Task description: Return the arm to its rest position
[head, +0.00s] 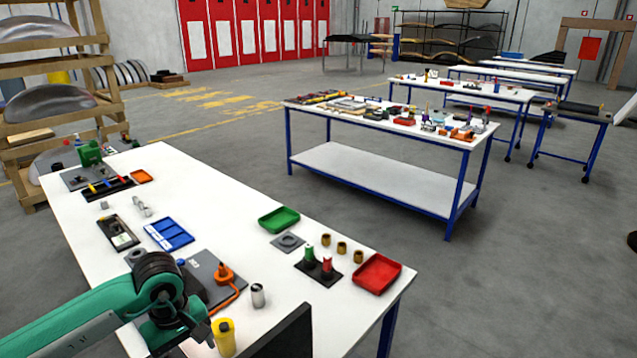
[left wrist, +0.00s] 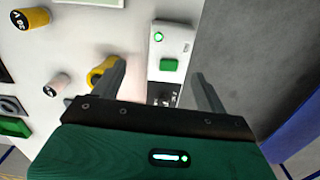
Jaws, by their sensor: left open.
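My left arm (head: 95,312), green with black joints, comes in from the lower left of the head view and reaches over the near part of the white table (head: 215,215). Its fingers are not clearly seen in the head view. In the left wrist view my left gripper (left wrist: 158,85) has its two grey fingers spread apart. Nothing is held between them. Below the fingers are a white box with green buttons (left wrist: 172,50) and a yellow rounded part (left wrist: 101,74) partly hidden by the left finger. My right gripper is not in view.
A yellow cylinder (head: 223,336), a metal cylinder (head: 258,295) and an orange part (head: 223,273) stand near the arm. A blue tray (head: 169,234), green tray (head: 279,220) and red tray (head: 377,273) lie on the table. A dark panel (head: 285,337) rises at the front edge.

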